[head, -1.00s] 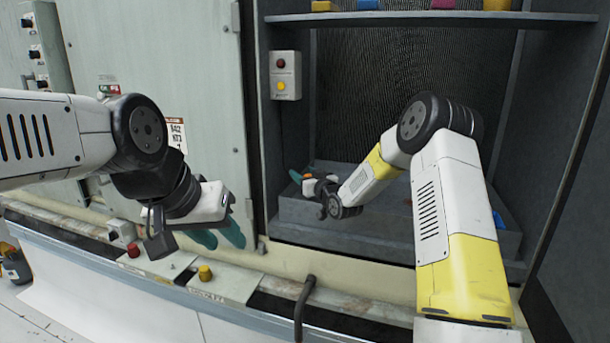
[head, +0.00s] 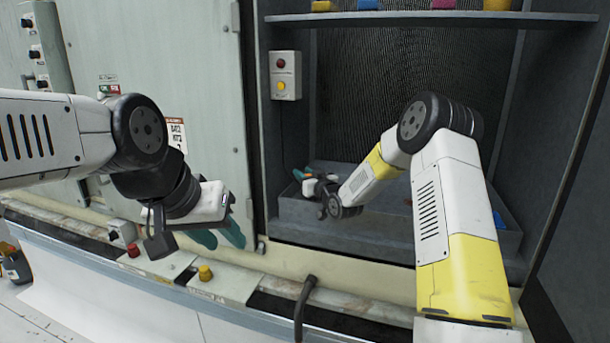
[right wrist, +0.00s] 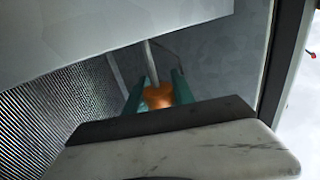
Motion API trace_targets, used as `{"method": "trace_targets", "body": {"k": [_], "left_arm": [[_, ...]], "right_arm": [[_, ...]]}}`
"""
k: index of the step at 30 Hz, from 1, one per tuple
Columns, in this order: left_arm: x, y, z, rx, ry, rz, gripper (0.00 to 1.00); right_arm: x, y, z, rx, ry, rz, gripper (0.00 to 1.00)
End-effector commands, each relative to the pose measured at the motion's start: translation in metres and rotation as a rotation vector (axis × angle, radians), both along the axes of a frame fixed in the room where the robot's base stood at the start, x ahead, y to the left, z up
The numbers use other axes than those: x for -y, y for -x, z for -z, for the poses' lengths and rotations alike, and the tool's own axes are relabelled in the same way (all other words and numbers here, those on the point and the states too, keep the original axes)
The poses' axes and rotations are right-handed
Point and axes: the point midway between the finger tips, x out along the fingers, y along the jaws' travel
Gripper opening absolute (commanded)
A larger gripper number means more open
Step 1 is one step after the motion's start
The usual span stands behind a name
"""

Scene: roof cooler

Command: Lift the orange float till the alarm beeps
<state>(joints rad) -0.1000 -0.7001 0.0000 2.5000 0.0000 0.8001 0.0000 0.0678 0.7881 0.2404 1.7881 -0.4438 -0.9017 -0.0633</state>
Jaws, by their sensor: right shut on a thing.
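The orange float (right wrist: 158,97) sits between the two teal fingers of my right gripper (right wrist: 158,92) in the right wrist view, with a thin grey rod (right wrist: 151,62) running from it. The gripper is shut on it. In the head view my right gripper (head: 303,175) is over the left end of the grey basin (head: 345,230), where only a speck of orange shows. My left gripper (head: 218,236) is open and empty, in front of the pale cabinet door. A grey box (head: 286,76) with a red and a yellow lamp is on the wall above the basin.
A shelf (head: 420,19) with coloured items crosses the top of the bay. Side walls bound the bay. A ledge with red (head: 133,250) and yellow (head: 205,272) knobs and a dark bent handle (head: 303,305) lies in front.

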Motion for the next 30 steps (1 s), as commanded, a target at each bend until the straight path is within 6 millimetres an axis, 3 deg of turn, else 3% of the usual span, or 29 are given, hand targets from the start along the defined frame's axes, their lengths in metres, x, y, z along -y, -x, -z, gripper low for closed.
{"method": "trace_targets", "body": {"k": [23,30], "left_arm": [[0.000,0.000,0.000,0.000,0.000,0.000,0.36],[0.000,0.000,0.000,0.000,0.000,0.000,0.36]], "right_arm": [[0.000,0.000,0.000,0.000,0.000,-0.001,0.00],[0.000,0.000,-0.022,0.001,0.000,0.000,0.00]]}}
